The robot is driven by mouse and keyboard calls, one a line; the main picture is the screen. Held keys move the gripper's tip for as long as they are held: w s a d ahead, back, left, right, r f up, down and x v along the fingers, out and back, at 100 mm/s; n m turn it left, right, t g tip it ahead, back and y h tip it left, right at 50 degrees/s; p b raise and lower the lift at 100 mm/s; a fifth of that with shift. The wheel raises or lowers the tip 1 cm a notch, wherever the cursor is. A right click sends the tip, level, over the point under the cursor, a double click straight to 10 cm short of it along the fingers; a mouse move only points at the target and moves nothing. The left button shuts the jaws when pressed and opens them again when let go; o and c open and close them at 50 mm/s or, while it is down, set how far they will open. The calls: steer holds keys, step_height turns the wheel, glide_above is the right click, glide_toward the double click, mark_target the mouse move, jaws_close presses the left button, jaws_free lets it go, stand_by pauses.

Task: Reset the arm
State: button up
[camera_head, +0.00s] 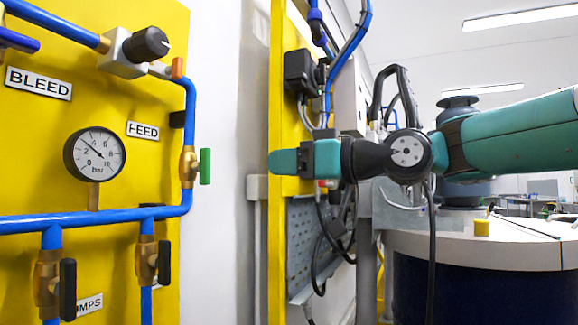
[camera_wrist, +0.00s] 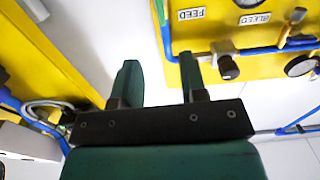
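My gripper (camera_head: 284,161) is at the end of my green and black arm, which reaches in from the right in the head view. It points left, in front of the edge of a yellow panel. In the wrist view its two green fingers (camera_wrist: 160,76) stand apart with nothing between them. The head view shows the fingers from the side, so the gap is hidden there. No object is held.
A yellow panel (camera_head: 50,150) at left carries blue pipes, a pressure gauge (camera_head: 94,154), a black knob (camera_head: 146,45) and several valves. Another yellow panel (camera_head: 284,240) stands behind my gripper. A drum (camera_head: 470,285) with a pale top stands at right, below my arm.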

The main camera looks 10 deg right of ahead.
stand_by(0.3)
steer(key=s+a+f+m+g+h, duration=0.1)
steer(key=s+f+g+h, duration=0.25)
steer(key=f, duration=0.55)
steer(key=s+a+f+m+g+h, duration=0.1)
steer(key=s+f+g+h, duration=0.1)
steer(key=s+f, duration=0.5)
steer(key=s+d+f+m+g+h, duration=0.1)
steer(key=s+d+f+g+h, duration=0.15)
steer(key=s+f, duration=0.5)
steer(key=s+d+f+g+h, duration=0.2)
steer(key=s+d+f+g, duration=0.1)
steer(key=s+f, duration=0.5)
step_height(320, 180, up, 11)
steer(key=p, duration=1.2)
steer(key=shift+w+r+m, duration=0.2)
steer(key=shift+w+m, duration=0.1)
steer(key=shift+w, duration=0.15)
